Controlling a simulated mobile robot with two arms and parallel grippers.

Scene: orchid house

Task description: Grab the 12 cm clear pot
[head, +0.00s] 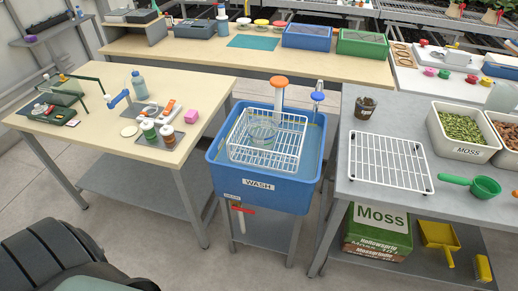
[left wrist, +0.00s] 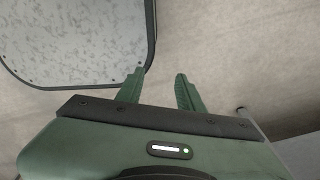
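A clear, faintly greenish pot (head: 262,135) sits inside the white wire basket (head: 290,152) in the blue tub labelled WASH (head: 225,172). The basket wires partly cover the pot. A smaller see-through pot with dark brown contents (head: 365,108) stands on the grey table at right; I cannot read a size on either pot. My left gripper (left wrist: 160,88) shows in the left wrist view with its fingers apart and nothing between them. It is away from both pots, with pale floor behind it. My right gripper is not in view.
An orange-topped post (head: 279,86) and a blue-topped tap (head: 318,97) rise at the tub's back. A white wire rack (head: 389,163), a green scoop (head: 475,186) and bark and moss bins stand on the grey table (head: 360,196). Bottles and tools lie on the wooden table (head: 95,150).

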